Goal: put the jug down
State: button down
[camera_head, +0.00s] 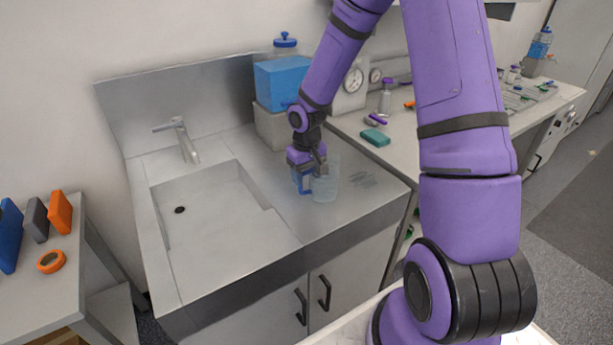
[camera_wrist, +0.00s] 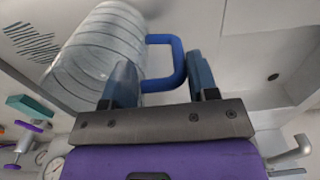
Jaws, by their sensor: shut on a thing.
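The jug (camera_head: 325,186) is clear and ribbed with a blue handle (camera_wrist: 176,62). In the head view it is upright at the counter to the right of the sink, partly behind my gripper (camera_head: 308,168). In the wrist view the jug (camera_wrist: 98,48) is at the upper left, and its handle lies between the fingers of my gripper (camera_wrist: 160,85). My gripper is shut on the handle. I cannot tell whether the jug's base touches the counter (camera_head: 355,205).
The sink (camera_head: 205,215) with its tap (camera_head: 181,139) is left of the jug. A blue container (camera_head: 281,80) on a grey block stands behind. A bench (camera_head: 435,125) with gauges and small items is at the right.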

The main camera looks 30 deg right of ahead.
jog(key=shift+f, duration=0.35)
jog(key=shift+f, duration=0.15)
jog(key=shift+c, duration=2)
grip_release()
notch_tip(320, 180, up, 12)
jog(key=r, duration=0.1)
jog(key=s+a+r+t+h, duration=0.2)
jog(key=s+a+r+t, duration=0.1)
jog(key=s+r, duration=1.05)
jog(key=s+a+r+t+y, duration=0.1)
jog(key=s+r, duration=0.2)
jog(key=s, duration=0.3)
jog(key=s+a+r+t, duration=0.1)
jog(key=s+r, duration=0.3)
jog(key=s, duration=0.3)
jog(key=shift+s+y, duration=0.3)
jog(key=shift+y, duration=0.1)
